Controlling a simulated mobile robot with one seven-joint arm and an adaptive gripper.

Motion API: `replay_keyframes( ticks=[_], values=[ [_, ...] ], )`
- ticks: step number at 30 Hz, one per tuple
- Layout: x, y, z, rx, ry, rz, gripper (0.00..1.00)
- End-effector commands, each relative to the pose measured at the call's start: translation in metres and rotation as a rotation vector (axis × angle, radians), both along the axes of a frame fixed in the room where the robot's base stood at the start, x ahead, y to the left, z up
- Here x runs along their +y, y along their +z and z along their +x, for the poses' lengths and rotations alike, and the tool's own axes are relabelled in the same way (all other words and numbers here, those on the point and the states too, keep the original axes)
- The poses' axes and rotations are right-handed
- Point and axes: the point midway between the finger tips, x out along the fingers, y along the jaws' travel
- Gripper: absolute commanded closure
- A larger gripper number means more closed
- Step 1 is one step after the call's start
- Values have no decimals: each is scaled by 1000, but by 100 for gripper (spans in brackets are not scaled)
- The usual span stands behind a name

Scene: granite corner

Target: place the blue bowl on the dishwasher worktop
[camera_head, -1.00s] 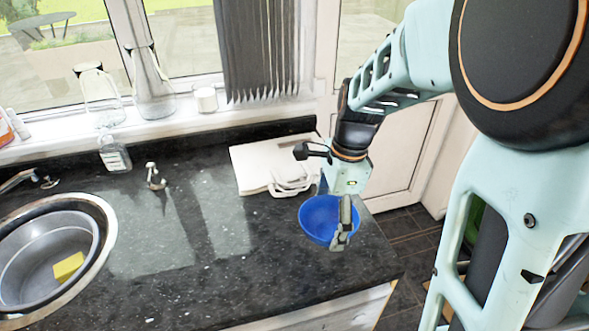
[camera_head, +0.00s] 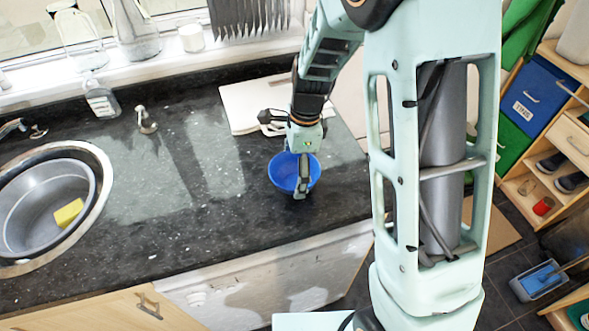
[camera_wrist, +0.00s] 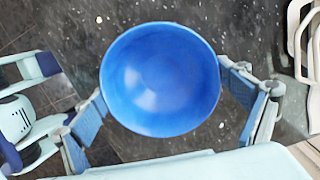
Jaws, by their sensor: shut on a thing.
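The blue bowl (camera_head: 284,175) is upright at the right end of the dark granite worktop (camera_head: 200,225), over the part above a white front panel (camera_head: 270,275). My gripper (camera_head: 295,173) is shut on the bowl, with one finger on its near side in the head view. In the wrist view the bowl (camera_wrist: 160,80) looks empty, and my gripper's fingers (camera_wrist: 165,100) lie against opposite sides of it. I cannot tell whether the bowl's base touches the worktop. My arm hides part of the bowl's far rim.
A white board (camera_head: 245,105) lies behind the bowl. A round sink (camera_head: 40,200) with a yellow sponge (camera_head: 68,212) is at the left. The worktop between sink and bowl is clear.

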Motion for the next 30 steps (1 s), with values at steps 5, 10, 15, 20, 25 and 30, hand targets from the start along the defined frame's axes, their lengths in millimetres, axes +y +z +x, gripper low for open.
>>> replay_keyframes(
  ticks=[5, 10, 15, 20, 25, 30],
  values=[
    [0, -3, 0, 0, 0, 0, 42],
    [0, -3, 0, 1, 0, 0, 0],
    [0, -3, 0, 1, 0, 0, 0],
    [0, 2, 0, 0, 0, 0, 0],
    [-3, 26, 1, -4, 1, 1, 0],
    [-8, 64, 2, -4, 1, 1, 0]
  ],
)
